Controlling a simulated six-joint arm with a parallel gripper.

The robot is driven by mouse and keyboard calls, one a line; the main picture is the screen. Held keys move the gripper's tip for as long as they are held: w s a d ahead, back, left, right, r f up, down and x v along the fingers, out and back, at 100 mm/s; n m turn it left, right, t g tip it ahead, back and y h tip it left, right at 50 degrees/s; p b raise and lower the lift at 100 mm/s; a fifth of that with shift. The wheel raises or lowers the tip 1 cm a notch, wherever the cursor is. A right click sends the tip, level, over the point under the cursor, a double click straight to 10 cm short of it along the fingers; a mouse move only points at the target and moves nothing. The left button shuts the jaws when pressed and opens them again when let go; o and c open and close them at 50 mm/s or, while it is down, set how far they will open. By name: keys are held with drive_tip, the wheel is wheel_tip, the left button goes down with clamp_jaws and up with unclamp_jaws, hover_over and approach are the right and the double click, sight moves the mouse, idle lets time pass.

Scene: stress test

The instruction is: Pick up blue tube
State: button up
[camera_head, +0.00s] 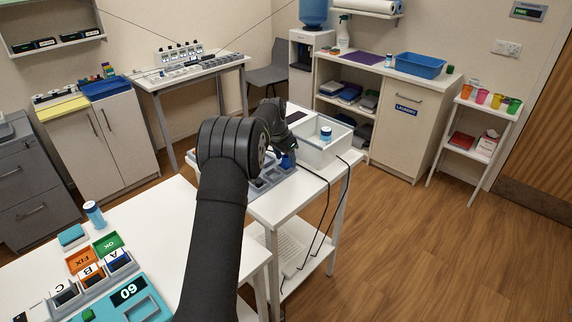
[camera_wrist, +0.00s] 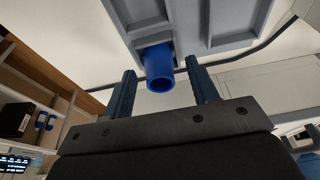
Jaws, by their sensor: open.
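The blue tube (camera_wrist: 158,72) shows in the wrist view as a hollow cylinder with its open round end towards the camera. Its other end meets a grey compartmented tray (camera_wrist: 235,40). My gripper (camera_wrist: 161,80) is open, with one dark blue finger on each side of the tube. Gaps show between the fingers and the tube. In the head view my gripper (camera_head: 284,152) is over the grey-blue tray (camera_head: 268,184) on the white trolley, and my arm hides part of the tray. I cannot clearly make out the tube there.
A white bin (camera_head: 318,152) stands on the trolley behind the tray, with a blue-labelled jar (camera_head: 326,134) at it. Black cables (camera_head: 326,200) hang over the trolley's right side. A white table (camera_head: 165,225) in front holds labelled boxes (camera_head: 90,270) and a small bottle (camera_head: 94,214).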

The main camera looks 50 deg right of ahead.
drive_tip(key=c, duration=1)
drive_tip(key=shift+c, duration=0.2)
drive_tip(key=shift+r, duration=0.2)
